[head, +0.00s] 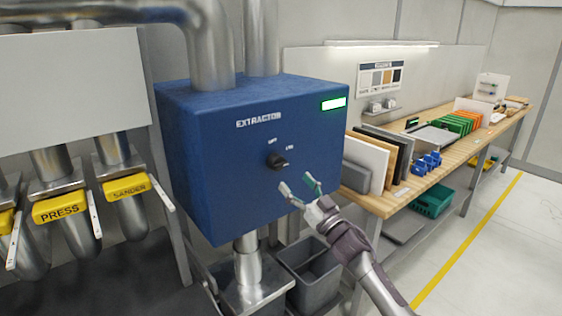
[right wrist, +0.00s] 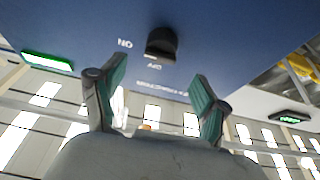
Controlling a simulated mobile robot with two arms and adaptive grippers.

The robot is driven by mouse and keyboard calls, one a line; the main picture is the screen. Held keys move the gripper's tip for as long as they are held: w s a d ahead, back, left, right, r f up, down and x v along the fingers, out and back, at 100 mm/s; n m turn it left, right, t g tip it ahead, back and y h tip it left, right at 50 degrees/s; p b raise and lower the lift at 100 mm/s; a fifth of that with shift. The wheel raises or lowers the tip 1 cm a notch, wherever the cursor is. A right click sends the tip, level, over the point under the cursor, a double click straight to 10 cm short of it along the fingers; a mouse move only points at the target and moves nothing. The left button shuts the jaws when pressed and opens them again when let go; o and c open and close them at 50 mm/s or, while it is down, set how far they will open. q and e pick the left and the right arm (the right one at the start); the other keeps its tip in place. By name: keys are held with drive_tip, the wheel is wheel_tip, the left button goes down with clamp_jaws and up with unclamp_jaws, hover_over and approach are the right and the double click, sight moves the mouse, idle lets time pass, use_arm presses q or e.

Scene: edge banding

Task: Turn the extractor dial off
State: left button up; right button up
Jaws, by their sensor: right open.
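The blue extractor box (head: 215,165) hangs in the middle of the head view, with the word EXTRACTOR on its front. Its black dial (head: 278,161) sits on that front face below two small white labels; its exact setting is hard to read. A green lit panel (head: 333,104) glows at the box's upper right. My right gripper (head: 300,188) is open and empty, just below and right of the dial, apart from it. In the right wrist view the dial (right wrist: 161,44) shows beyond and between the open fingers, with a label reading ON beside it. My left gripper is not in view.
A wooden bench (head: 450,158) with upright panels and small blue bins (head: 425,163) runs along the right. A grey bin (head: 312,275) stands under the box. Ducts with yellow PRESS (head: 58,208) and SANDER (head: 127,187) tags stand at left. The space before the dial looks clear.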

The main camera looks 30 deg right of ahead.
sight(282, 167)
drive_tip(key=p+x, duration=0.1)
drive_tip(key=x, duration=0.6)
drive_tip(key=shift+f+p, duration=0.1)
drive_tip(key=shift+p, duration=0.3)
drive_tip(key=shift+w, duration=0.3)
drive_tip(key=c, duration=1.2)
